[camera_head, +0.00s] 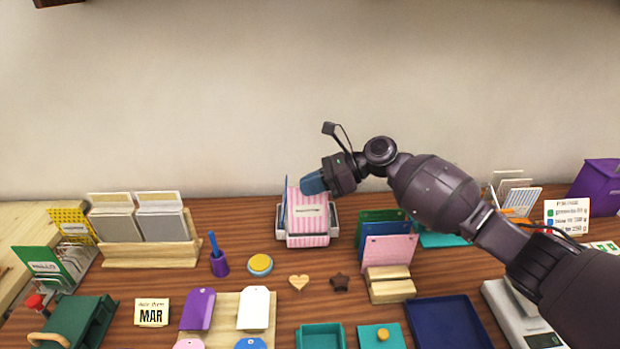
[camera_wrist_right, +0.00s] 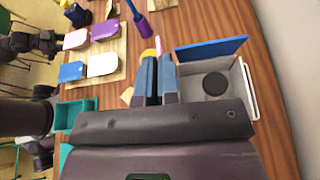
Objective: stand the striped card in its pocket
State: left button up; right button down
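The pink-and-white striped card (camera_head: 308,212) stands roughly upright at the front of a small white-rimmed box (camera_head: 334,222), with a pale label on its face. My right gripper (camera_head: 313,182) is at the card's upper right edge. In the right wrist view, its blue fingers (camera_wrist_right: 158,78) are close together, with a thin pink edge of the card showing between their tips. A pink striped band (camera_head: 307,241) shows below the card; I cannot tell whether the card's foot is inside a pocket there.
The box's grey inside (camera_wrist_right: 210,78) holds a black disc (camera_wrist_right: 214,85), with a blue panel (camera_wrist_right: 211,50) beside it. A wooden stand with pink, blue and green cards (camera_head: 388,250) is close right. A yellow-topped pad (camera_head: 260,264) and purple cup (camera_head: 220,264) stand left.

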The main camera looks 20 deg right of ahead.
jog(key=shift+f, duration=0.95)
pick_arm(q)
jog(key=shift+w, duration=0.25)
pick_arm(e)
jog(key=shift+f, duration=0.6)
pick_arm(q)
jog(key=shift+s, duration=0.1)
pick_arm(e)
jog(key=c, duration=1.3)
grip_release()
pick_arm(q)
jog(key=shift+f, duration=0.1)
pick_arm(e)
jog(key=shift+o, duration=0.2)
jog(key=shift+r, duration=0.1)
